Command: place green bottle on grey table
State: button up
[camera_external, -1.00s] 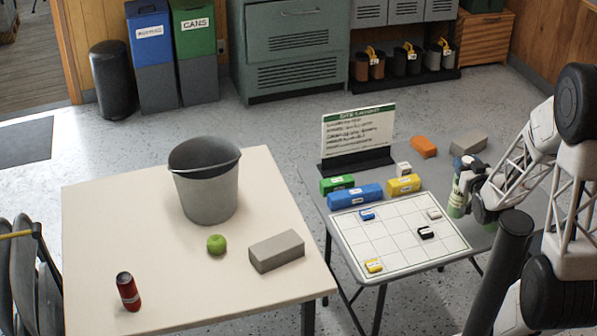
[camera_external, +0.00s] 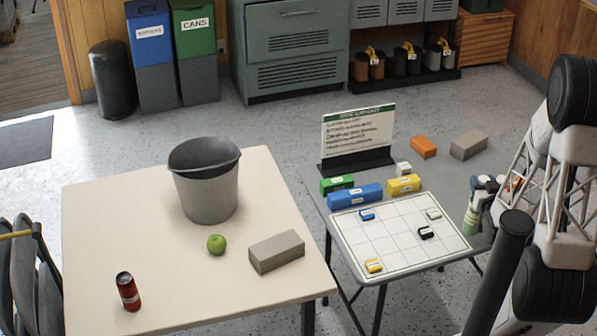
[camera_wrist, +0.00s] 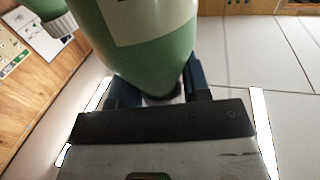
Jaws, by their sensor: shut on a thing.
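The green bottle (camera_external: 471,218), with a pale label, is at the right side of the grey table (camera_external: 452,180). My gripper (camera_external: 482,192) is shut on its upper part, and my arm comes in from the right. In the wrist view the bottle (camera_wrist: 150,40) fills the top middle, between the two dark fingers (camera_wrist: 160,88). I cannot tell whether its base touches the tabletop or hangs just above it.
A white gridded board (camera_external: 400,235) with small blocks covers the front of the grey table. Coloured blocks, a sign (camera_external: 357,135), an orange block (camera_external: 423,147) and a grey block (camera_external: 468,145) stand behind. The cream table (camera_external: 110,220) holds a bucket (camera_external: 207,190).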

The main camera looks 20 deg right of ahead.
jog(key=shift+f, duration=0.2)
jog(key=shift+w, duration=0.1)
jog(key=d+f+x, duration=0.1)
jog(key=d+x, duration=0.1)
jog(key=x, duration=1.3)
jog(key=shift+d+f, duration=0.15)
jog(key=shift+f, duration=0.05)
dwell(0.4)
jog(key=shift+f, duration=1.75)
jog(key=o, duration=1.2)
jog(key=shift+c, duration=0.2)
